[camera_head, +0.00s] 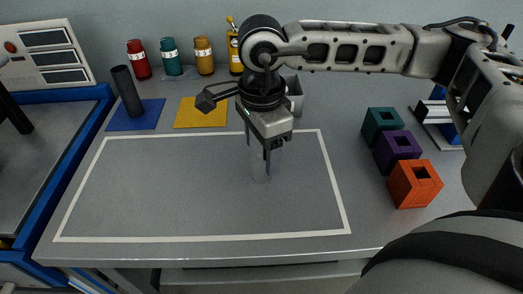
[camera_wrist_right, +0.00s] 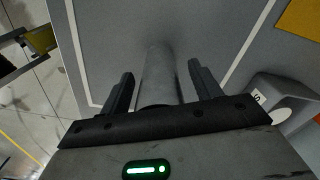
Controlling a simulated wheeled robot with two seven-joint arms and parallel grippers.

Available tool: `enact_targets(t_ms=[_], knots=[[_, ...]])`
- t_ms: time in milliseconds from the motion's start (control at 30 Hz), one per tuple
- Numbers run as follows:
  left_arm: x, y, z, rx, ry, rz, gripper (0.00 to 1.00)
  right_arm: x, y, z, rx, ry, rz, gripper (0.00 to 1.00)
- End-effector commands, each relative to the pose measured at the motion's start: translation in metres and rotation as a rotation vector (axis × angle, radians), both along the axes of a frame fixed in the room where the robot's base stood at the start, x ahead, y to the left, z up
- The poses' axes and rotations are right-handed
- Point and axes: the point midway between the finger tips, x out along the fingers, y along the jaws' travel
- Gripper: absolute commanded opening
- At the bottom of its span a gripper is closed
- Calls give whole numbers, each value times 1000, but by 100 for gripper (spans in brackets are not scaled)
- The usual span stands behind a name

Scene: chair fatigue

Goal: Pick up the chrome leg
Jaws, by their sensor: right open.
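The chrome leg (camera_head: 260,170) is a plain grey cylinder standing upright on the table inside the white outline. In the wrist view the leg (camera_wrist_right: 159,65) extends away between the two black fingers. My right gripper (camera_head: 266,155) comes down from above over the leg's upper part. Its fingers (camera_wrist_right: 160,82) are apart, one on each side of the leg, with a visible gap on both sides. The upper end of the leg is partly hidden by the gripper. My left gripper does not show.
A black cylinder (camera_head: 126,92) stands on a blue mat, beside an empty yellow mat (camera_head: 200,112). Several bottles line the back. A grey bin (camera_head: 296,95) is behind the gripper. Teal, purple and orange blocks (camera_head: 415,184) sit right. The outlined area left of the leg is clear.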

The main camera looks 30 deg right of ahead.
Motion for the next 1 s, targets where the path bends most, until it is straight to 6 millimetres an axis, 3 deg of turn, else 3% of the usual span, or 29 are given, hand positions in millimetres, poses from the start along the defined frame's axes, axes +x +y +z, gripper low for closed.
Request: enact_targets(t_ms=[133,300,333,767,900,1000], knots=[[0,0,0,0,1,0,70,0,0,0,0,0,0,60],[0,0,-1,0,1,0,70,0,0,0,0,0,-1,13],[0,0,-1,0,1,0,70,0,0,0,0,0,-1,8],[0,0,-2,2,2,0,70,1,0,9,1,-3,-1,8],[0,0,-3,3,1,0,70,2,1,32,2,-6,0,8],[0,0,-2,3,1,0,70,-10,16,54,2,-7,9,8]])
